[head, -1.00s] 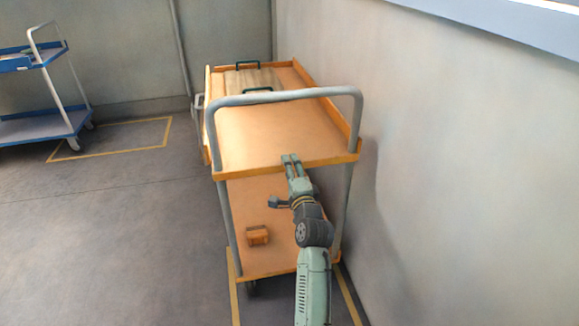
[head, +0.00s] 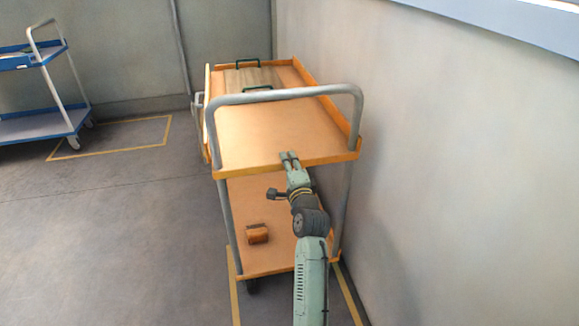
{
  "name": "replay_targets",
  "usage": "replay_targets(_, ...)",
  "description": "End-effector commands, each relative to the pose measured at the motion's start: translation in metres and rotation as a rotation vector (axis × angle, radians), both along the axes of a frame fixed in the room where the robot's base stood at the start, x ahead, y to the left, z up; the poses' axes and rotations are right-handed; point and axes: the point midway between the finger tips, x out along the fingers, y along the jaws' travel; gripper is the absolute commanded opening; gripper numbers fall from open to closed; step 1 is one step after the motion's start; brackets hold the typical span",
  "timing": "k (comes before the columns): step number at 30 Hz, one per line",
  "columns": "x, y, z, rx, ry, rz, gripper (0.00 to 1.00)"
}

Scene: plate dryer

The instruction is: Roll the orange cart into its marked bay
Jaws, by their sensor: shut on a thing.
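The orange cart (head: 265,132) stands along the right wall, with two shelves and a grey push handle at its near end. Yellow floor lines of a marked bay (head: 234,292) run on both sides of the cart's near end; the cart hides the bay's far part. My gripper (head: 289,157) is at the near edge of the upper shelf, below the handle bar, shut on that edge. The cart's near left wheel is on the floor just inside the left line.
A wooden board (head: 250,77) with green handles lies on the upper shelf, and a small orange-brown block (head: 257,234) on the lower one. The wall (head: 460,180) is close on the right; floor at left is clear.

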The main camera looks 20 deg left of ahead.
Motion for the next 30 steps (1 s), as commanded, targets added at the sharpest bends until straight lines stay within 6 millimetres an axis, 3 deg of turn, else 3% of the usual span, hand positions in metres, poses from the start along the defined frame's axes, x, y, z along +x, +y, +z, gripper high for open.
replay_targets(7, -0.0001, -0.0001, -0.0008, -0.001, 0.001, 0.000, 0.00)
replay_targets(30, -0.0001, -0.0001, 0.0035, -0.001, 0.002, 0.000, 0.00)
